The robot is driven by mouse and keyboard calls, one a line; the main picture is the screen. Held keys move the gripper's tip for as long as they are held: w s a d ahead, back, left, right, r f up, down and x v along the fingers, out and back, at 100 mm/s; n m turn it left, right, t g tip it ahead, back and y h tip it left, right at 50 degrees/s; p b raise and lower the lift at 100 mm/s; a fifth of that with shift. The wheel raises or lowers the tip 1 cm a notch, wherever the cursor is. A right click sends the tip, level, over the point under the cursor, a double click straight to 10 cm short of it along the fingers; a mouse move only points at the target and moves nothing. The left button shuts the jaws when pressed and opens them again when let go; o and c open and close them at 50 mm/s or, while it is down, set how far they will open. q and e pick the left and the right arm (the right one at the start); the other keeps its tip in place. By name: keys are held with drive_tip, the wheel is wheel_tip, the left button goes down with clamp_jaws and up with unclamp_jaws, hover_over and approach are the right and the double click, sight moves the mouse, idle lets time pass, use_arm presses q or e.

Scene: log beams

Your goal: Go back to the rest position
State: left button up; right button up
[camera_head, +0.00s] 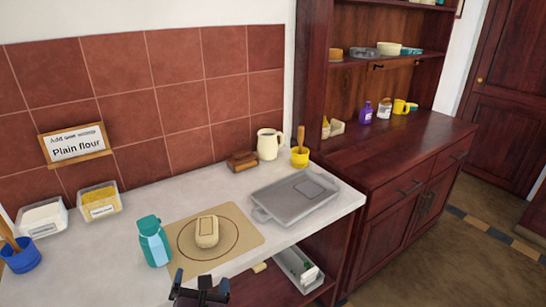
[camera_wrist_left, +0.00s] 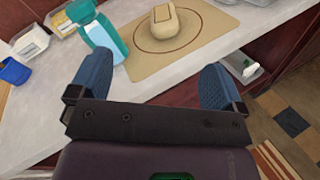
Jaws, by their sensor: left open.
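My left gripper (camera_wrist_left: 155,85) is open and empty in the left wrist view, its two blue fingers spread wide. It is at the front edge of the counter, in front of the tan mat. In the head view, part of a dark gripper (camera_head: 200,290) shows at the bottom edge, below the mat. A cream loaf-shaped object (camera_head: 207,231) lies on the tan mat (camera_head: 250,238), inside a drawn ring. It also shows in the left wrist view (camera_wrist_left: 176,28), beyond the fingers and apart from them. My right gripper is not in view.
A teal bottle (camera_head: 154,242) stands at the mat's left edge. A grey tray (camera_head: 293,197) lies to the right. Containers (camera_head: 100,201), a blue pot (camera_head: 20,257), a cream jug (camera_head: 269,145) and a yellow pot (camera_head: 300,157) stand around the counter. A dark cabinet (camera_head: 400,205) is at right.

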use_arm(q)
drive_tip(key=s+a+f+m+g+h, duration=0.1)
drive_tip(key=s+a+f+m, duration=0.5)
drive_tip(key=m, duration=1.1)
drive_tip(key=s+a+f+m+g+h, duration=0.1)
drive_tip(key=s+a+f+m+g, duration=0.2)
drive_tip(key=m, duration=1.3)
drive_tip(key=s+a+f, duration=0.3)
drive_tip(key=s+f, duration=0.2)
drive_tip(key=s, duration=0.2)
drive_tip(key=shift+s+f+m+g+h, duration=0.2)
drive_tip(key=shift+f+m+g+h, duration=0.1)
drive_tip(key=shift+m+g+h, duration=0.1)
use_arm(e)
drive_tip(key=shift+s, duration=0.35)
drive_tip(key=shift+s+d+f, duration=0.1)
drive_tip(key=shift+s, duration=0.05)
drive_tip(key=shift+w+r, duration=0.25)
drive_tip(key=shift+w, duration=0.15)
